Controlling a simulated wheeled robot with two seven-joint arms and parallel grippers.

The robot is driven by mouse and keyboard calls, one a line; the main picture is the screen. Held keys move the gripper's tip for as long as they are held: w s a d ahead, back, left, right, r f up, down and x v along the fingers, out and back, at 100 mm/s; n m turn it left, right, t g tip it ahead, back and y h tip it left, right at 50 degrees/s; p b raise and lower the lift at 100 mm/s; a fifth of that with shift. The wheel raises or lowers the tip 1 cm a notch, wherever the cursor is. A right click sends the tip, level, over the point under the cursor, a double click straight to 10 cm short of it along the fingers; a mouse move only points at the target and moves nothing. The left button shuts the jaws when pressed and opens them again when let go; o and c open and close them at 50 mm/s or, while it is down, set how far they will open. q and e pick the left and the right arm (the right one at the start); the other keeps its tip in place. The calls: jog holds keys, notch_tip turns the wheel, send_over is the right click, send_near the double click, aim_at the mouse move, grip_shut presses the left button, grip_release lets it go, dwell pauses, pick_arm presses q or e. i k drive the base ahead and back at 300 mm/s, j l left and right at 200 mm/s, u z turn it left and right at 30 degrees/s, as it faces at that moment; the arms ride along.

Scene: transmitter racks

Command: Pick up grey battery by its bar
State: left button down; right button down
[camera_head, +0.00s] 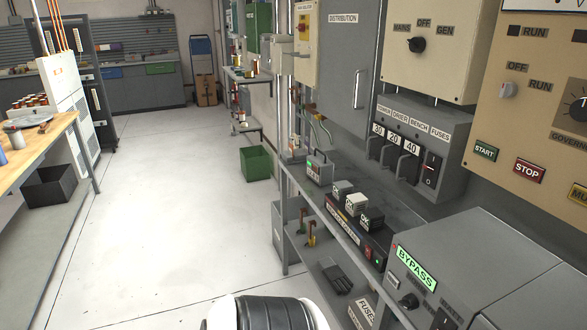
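A small grey box with a dark bar handle on top, which looks like the grey battery (319,172), stands upright on the grey wall bench (290,175). It is near the bench's far left end, and a small green patch shows on its front. Nothing is touching its bar. Neither of my grippers shows in the camera_head view.
Right of the battery, a dark unit (345,232) carries several small labelled blocks. A large grey BYPASS cabinet (470,262) fills the near right. Fuse switches (408,150) hang above the bench. Black gloves (336,277) lie on the lower shelf. The white floor (170,210) is open.

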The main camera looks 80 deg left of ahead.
aim_at(320, 170)
jog(key=u, duration=2.35)
jog(key=i+j+z, duration=0.15)
jog(key=i+j, duration=0.25)
jog(key=i+j+z, duration=0.15)
jog(key=i+j, duration=0.2)
jog(key=i+j+z, duration=0.15)
jog(key=i+j, duration=0.2)
jog(key=j, duration=0.15)
jog(key=i+j+z, duration=0.1)
jog(key=i+j, duration=0.2)
jog(key=j, duration=0.2)
